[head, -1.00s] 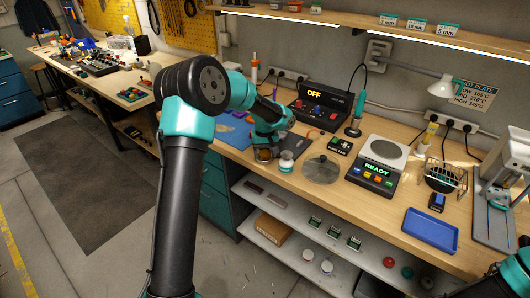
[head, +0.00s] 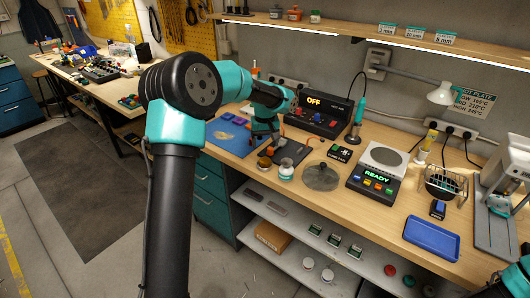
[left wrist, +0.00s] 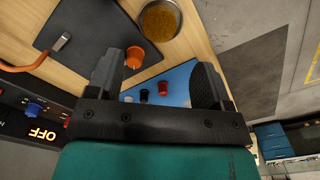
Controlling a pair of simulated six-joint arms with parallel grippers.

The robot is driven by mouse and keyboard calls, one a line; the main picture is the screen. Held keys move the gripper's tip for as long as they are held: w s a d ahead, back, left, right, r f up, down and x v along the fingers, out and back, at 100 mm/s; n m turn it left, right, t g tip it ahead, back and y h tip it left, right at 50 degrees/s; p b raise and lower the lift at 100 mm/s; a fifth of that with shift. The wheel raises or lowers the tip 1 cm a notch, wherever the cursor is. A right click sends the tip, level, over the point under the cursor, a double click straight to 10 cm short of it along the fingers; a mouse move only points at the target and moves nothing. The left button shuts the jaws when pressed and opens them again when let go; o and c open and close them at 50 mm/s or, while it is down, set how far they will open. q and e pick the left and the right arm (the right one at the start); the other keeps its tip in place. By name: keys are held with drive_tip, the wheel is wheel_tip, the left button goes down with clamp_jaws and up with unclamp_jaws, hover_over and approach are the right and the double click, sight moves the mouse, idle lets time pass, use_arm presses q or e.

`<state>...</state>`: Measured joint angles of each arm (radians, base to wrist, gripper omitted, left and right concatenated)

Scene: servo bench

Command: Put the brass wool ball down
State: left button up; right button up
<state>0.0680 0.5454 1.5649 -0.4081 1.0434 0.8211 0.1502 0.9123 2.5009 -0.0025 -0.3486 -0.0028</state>
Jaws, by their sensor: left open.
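The brass wool ball (head: 264,162) sits low on the bench in a small round tin, left of a white-lidded jar (head: 286,166). In the left wrist view the brass wool (left wrist: 160,20) fills the tin's round mouth, beyond the fingertips. My left gripper (head: 264,141) is above and behind the tin, pointing down. In the left wrist view its two fingers (left wrist: 160,72) are spread wide with nothing held between them. My right gripper is not in view; only teal arm parts show at the bottom right corner.
A dark pad (head: 290,151) and blue mat (head: 230,137) lie near the left gripper. An orange cup (left wrist: 134,57) shows near one finger. The OFF control box (head: 318,117) stands behind. A glass lid (head: 320,177) and READY hot plate (head: 375,176) are to the right.

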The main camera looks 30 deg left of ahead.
use_arm(q)
wheel_tip(320, 180, up, 4)
drive_tip(key=shift+f, duration=0.2)
idle(0.6)
